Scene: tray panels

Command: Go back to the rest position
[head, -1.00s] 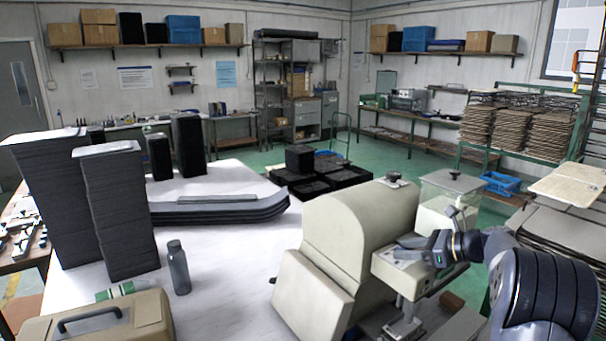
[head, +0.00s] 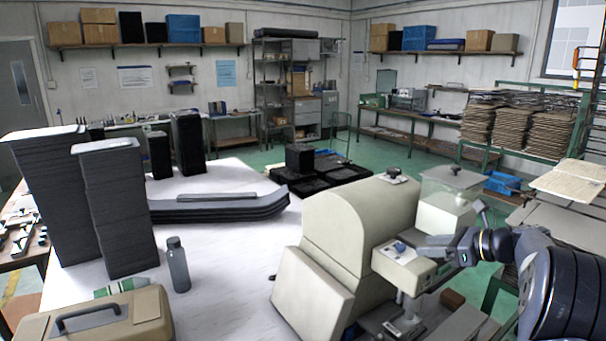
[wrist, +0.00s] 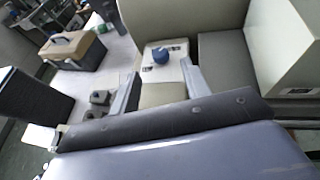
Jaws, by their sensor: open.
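My gripper (head: 428,246) is at the right of the head view, just right of the control box on the beige machine (head: 345,225). In the wrist view my gripper (wrist: 160,82) has its two fingers well apart, with nothing held between them. A small blue piece (head: 400,246) sits on the light top of the control box (head: 385,262). The blue piece also shows beyond the fingers in the wrist view (wrist: 161,56). My gripper looks apart from it.
A white table (head: 225,255) bears stacks of dark panels (head: 115,210), a grey bottle (head: 178,265) and a beige toolbox (head: 100,322). A clear-lidded box (head: 448,195) stands behind my gripper. Racks of brown sheets (head: 530,125) stand at the right.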

